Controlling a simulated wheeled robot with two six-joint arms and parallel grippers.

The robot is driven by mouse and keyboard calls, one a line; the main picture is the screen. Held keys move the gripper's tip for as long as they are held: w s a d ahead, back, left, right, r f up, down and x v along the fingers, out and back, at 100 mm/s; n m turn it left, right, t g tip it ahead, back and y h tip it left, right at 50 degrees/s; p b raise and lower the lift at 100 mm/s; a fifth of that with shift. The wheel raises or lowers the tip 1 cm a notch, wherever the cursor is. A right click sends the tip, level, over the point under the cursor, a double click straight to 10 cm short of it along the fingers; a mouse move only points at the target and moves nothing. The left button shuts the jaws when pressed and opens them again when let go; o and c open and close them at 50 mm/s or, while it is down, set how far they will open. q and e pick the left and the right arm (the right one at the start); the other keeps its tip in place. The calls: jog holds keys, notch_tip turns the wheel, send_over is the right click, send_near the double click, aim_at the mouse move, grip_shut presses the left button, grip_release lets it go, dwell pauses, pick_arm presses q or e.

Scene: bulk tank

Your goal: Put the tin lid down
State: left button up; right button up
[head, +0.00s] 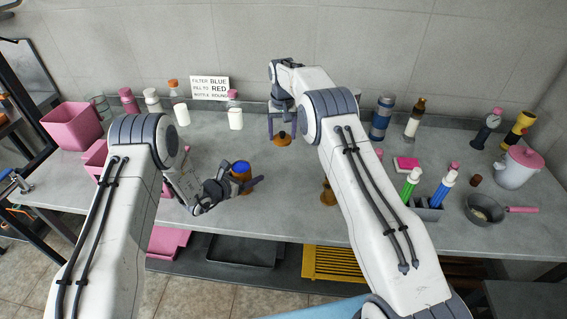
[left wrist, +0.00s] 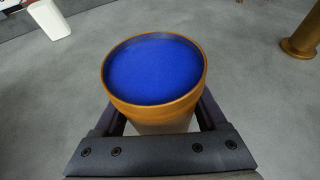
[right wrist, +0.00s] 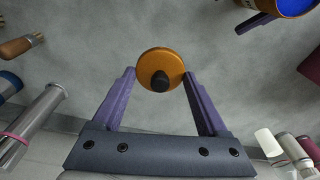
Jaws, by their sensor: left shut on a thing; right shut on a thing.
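The tin (head: 241,174) is orange-brown, open at the top and full of something blue. My left gripper (head: 240,187) is shut around it; the left wrist view shows the tin (left wrist: 155,113) upright between the fingers. The tin lid (head: 283,140) is a round orange-brown disc with a dark knob. My right gripper (head: 282,124) is shut on it, behind and right of the tin. In the right wrist view the lid (right wrist: 152,60) sits between the fingertips, knob toward the camera. I cannot tell whether the lid touches the counter.
The grey counter (head: 280,215) is bare around the tin and lid. A brown-gold object (head: 328,193) stands to the right, partly behind my right arm. White bottles (head: 235,119) and a sign (head: 210,88) stand at the back. A pen holder (head: 427,210) and pan (head: 484,210) are at right.

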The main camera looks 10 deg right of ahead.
send_over(285, 162)
jog(key=f, duration=0.5)
jog(key=shift+s+a+f, duration=0.1)
jog(key=shift+s+f, duration=0.2)
jog(key=shift+f, duration=2.4)
jog(key=shift+f, duration=0.1)
jog(key=o, duration=1.2)
jog(key=r, duration=0.4)
jog(key=s+r, duration=0.1)
jog(key=r, duration=0.7)
jog(key=shift+s+a+r, duration=0.1)
jog(key=shift+s+a, duration=0.05)
jog(key=shift+s, duration=0.05)
